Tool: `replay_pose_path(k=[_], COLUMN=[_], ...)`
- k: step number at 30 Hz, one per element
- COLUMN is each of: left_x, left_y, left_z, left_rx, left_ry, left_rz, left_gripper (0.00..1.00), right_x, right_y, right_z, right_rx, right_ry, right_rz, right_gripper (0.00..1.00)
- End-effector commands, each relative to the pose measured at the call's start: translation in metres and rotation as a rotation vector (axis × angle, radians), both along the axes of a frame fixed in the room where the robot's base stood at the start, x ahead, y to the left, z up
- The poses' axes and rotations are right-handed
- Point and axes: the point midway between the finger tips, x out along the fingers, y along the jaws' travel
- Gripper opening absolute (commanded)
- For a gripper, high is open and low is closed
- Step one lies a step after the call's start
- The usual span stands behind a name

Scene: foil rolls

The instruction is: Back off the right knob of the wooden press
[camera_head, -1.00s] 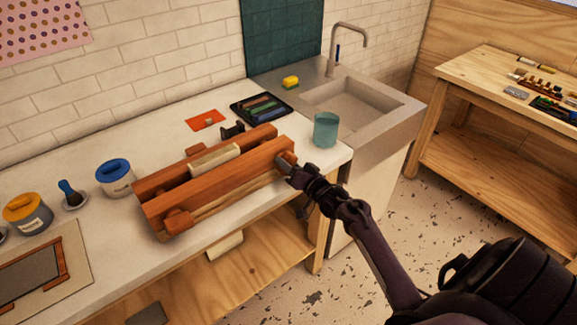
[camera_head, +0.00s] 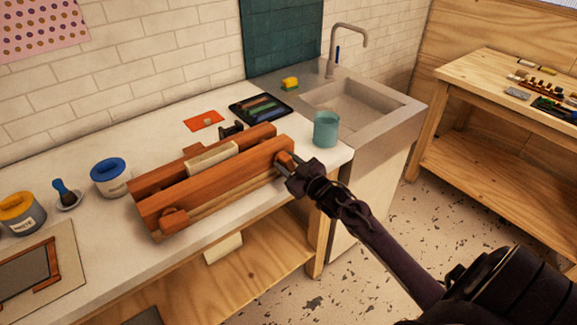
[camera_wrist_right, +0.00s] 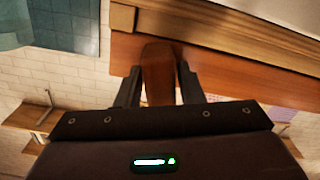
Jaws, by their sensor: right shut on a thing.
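The wooden press (camera_head: 215,178) lies on the white counter, its two long reddish beams side by side with a pale block (camera_head: 212,158) between them. Its left knob (camera_head: 174,218) sits on the front beam's near face at the left end. Its right knob (camera_head: 284,159) is at the right end of that face, partly hidden by my right gripper (camera_head: 287,166). In the right wrist view the right knob (camera_wrist_right: 158,75) stands between the two dark fingers, which are shut on it, against the beam. My left gripper is not in view.
A teal cup (camera_head: 326,129) stands close right of the press, near the sink (camera_head: 350,103). A black tray (camera_head: 261,107) and an orange card (camera_head: 204,121) lie behind. Blue-lidded (camera_head: 110,177) and yellow-lidded tubs (camera_head: 21,213) stand left. A dark clamp-like piece (camera_head: 231,130) is behind the press.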

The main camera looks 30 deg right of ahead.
Motion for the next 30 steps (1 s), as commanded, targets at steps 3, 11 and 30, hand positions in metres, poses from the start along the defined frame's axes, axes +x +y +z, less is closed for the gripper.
replay_pose_path(k=[3, 11, 30], left_x=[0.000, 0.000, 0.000], left_y=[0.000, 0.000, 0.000], left_z=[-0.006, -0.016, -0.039], left_rx=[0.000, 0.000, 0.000], left_ry=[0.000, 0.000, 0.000], left_rz=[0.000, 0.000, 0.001], left_gripper=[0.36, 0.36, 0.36], right_x=[0.001, 0.002, 0.002], right_y=[0.000, -0.001, -0.002], right_z=[0.003, 0.003, 0.007], right_rx=[-0.114, -0.359, -0.922], right_ry=[-0.019, -0.045, -0.104], right_rz=[0.000, -0.002, -0.010], right_gripper=[0.12, 0.12, 0.12])
